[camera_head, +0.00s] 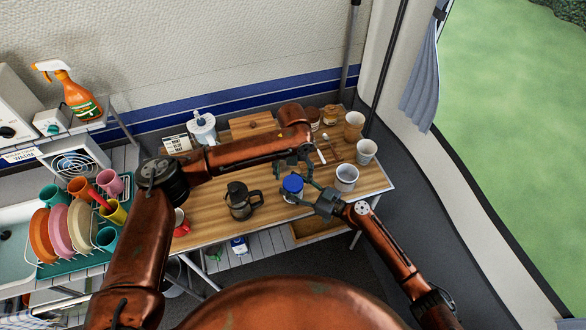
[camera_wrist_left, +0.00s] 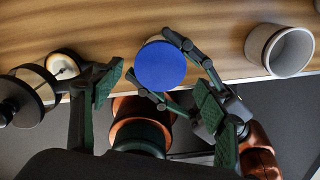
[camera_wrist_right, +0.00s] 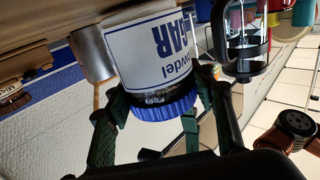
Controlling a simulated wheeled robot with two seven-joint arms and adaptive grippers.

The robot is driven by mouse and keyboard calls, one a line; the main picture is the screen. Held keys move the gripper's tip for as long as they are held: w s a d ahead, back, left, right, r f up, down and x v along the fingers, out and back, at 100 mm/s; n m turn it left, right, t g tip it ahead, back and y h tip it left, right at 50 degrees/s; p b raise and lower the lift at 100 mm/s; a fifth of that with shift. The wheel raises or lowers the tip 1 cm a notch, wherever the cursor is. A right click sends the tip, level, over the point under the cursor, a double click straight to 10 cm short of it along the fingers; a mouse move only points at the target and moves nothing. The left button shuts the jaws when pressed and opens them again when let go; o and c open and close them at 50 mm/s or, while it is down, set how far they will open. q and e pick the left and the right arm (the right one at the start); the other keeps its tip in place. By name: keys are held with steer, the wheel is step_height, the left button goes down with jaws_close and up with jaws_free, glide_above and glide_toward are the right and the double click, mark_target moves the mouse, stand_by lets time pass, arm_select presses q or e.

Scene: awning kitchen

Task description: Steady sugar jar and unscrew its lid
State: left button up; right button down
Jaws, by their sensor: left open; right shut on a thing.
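The sugar jar (camera_head: 288,197) stands upright near the table's front edge, its blue lid (camera_head: 293,184) on. My right gripper (camera_head: 309,191) is shut on the jar from the right. In the right wrist view, the jar's white body with blue lettering (camera_wrist_right: 160,55) appears inverted, with fingers on both sides near the lid (camera_wrist_right: 167,108). My left gripper (camera_head: 294,165) is open above and behind the jar. The jar's body is mostly hidden there.
A coffee pot (camera_head: 241,203) stands left of the jar, and a white mug (camera_head: 346,180) stands close on the right. More cups (camera_head: 366,150) and small jars (camera_head: 330,114) stand farther back. A dish rack (camera_head: 62,252) with plates is at far left. Bare tabletop (camera_head: 215,228) shows front left.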

mark_target(293, 182)
arm_select(q)
steer(key=shift+f, duration=1.95)
steer(key=c, duration=1.2)
steer(key=o, duration=1.3)
steer(key=shift+r, duration=0.1)
steer(key=shift+r, duration=2.2)
arm_select(e)
steer(key=c, duration=0.8)
jaws_free()
steer(key=shift+d, duration=0.1)
